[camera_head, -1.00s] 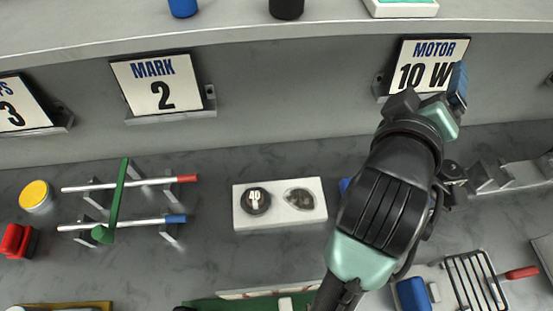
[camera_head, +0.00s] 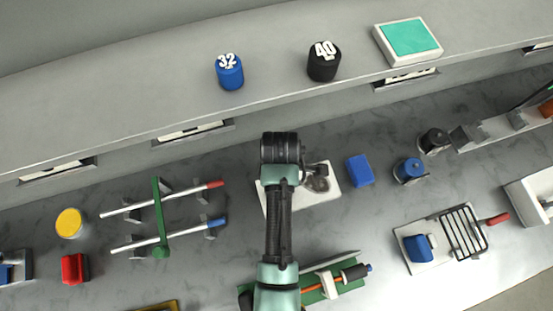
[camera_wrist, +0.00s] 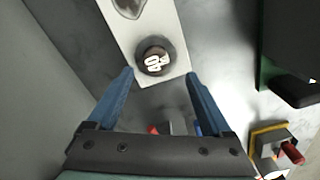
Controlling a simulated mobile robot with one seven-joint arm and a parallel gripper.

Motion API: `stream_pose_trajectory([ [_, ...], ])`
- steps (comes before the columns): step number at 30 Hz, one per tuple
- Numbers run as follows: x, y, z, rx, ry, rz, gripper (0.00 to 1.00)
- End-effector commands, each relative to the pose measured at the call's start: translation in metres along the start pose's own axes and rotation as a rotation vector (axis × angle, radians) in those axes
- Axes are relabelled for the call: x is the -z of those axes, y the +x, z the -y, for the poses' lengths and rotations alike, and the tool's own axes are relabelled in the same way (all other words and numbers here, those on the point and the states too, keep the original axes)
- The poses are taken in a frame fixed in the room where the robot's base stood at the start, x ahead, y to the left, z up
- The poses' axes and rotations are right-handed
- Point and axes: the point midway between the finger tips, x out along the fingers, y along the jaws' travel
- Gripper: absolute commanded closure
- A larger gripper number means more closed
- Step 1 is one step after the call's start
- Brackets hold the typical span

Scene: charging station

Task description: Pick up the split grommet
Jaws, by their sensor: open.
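No part is clearly marked as the split grommet. In the wrist view a round black piece (camera_wrist: 154,60) with white figures on top sits on a white block (camera_wrist: 172,20). A dark greyish oval (camera_wrist: 128,6) is on the same block, cut by the top edge. My gripper (camera_wrist: 161,73) is open and empty, its two blue fingers apart. Their tips appear just short of the black piece, one to each side. Height above it is unclear. In the head view my arm covers part of the white block (camera_head: 333,196) and hides the round piece.
A blue block (camera_head: 360,170) lies right of the white block. A rack with two rods and a green bar (camera_head: 160,220) stands left. A green board (camera_head: 350,289) with a tool is in front. A shelf at the back bears cylinders marked 32 (camera_head: 229,72) and 40 (camera_head: 323,63).

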Motion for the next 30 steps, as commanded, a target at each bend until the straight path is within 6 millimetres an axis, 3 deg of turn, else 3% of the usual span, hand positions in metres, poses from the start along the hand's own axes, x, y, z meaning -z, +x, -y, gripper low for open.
stream_pose_trajectory([
  [12, -0.001, 0.045, -0.006, -0.003, 0.001, 0.000, 0.16],
  [22, -0.001, 0.052, -0.006, -0.007, 0.001, 0.000, 0.16],
  [23, -0.001, 0.052, -0.006, -0.007, 0.001, 0.000, 0.18],
  [30, -0.001, 0.052, -0.006, -0.007, 0.002, 0.000, 0.61],
])
